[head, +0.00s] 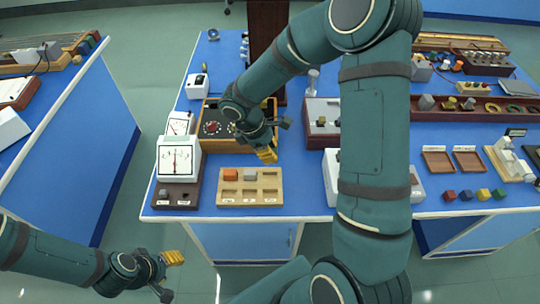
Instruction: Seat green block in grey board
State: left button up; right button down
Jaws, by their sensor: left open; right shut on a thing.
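My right gripper (267,155), with yellow fingertips, hangs above the bench behind the wooden compartment tray. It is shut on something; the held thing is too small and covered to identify. My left gripper (173,258) is open, low in front of the bench and away from its objects. A small green block (500,194) stands at the right end of a row of coloured blocks on the right of the bench. A grey-topped board (322,106) in a dark red frame lies right of my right gripper, partly hidden by my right arm. I cannot tell whether it is the task's board.
Floor separates this bench from the left bench (90,130).

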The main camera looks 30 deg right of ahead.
jog(key=shift+r+p, duration=0.85)
jog(key=shift+r, duration=0.45)
